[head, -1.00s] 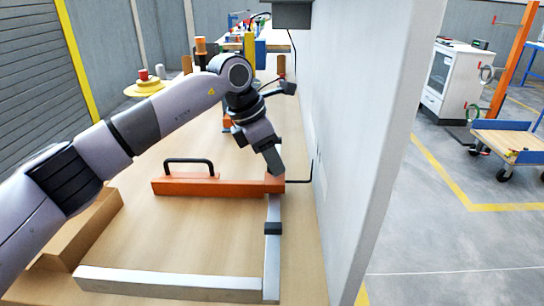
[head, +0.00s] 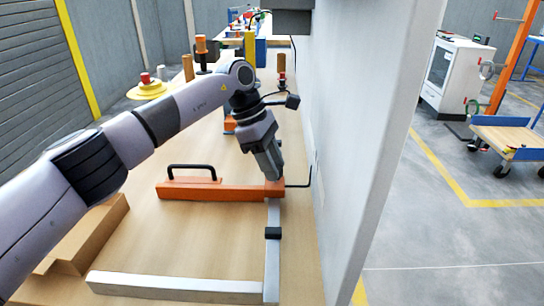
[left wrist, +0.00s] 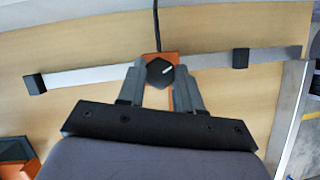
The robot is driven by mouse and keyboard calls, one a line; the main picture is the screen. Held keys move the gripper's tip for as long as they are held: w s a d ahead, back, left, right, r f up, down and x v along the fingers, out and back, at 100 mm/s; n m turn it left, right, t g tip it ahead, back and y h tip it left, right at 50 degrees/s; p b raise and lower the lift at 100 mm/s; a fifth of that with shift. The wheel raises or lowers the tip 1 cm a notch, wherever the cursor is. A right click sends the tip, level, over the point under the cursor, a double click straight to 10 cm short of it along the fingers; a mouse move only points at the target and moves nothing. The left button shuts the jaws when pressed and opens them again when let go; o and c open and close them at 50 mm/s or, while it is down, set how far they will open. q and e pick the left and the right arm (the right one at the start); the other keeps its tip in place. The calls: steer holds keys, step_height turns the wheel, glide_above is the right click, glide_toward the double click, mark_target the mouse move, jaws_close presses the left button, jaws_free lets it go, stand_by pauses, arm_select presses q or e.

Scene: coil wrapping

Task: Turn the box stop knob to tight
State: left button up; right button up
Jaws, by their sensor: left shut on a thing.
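The box stop is an orange bar (head: 225,192) with a black handle (head: 192,166), lying across a metal rail (head: 272,255) on the wooden bench. Its dark knob (left wrist: 159,72), with a pale pointer mark, sits on the orange end block in the left wrist view. My left gripper (head: 274,177) is over that end of the bar, and it also shows in the left wrist view (left wrist: 160,80), with a finger on each side of the knob, shut on it. In the head view the gripper hides the knob. My right gripper is not in view.
A white wall panel (head: 365,130) stands close to the right of the rail. A black rod (head: 300,186) sticks out towards the panel. Bare bench lies between the bar and the front rail (head: 180,287).

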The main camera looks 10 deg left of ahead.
arm_select(q)
steer(key=shift+w+r+m+g, duration=0.1)
steer(key=shift+m+g, duration=0.4)
steer(key=shift+m, duration=1.1)
steer(key=shift+m+g+p, duration=0.3)
steer(key=shift+m, duration=0.2)
steer(key=shift+y, duration=0.3)
steer(key=o, duration=1)
steer(key=shift+o, duration=0.2)
steer(key=shift+n, duration=0.4)
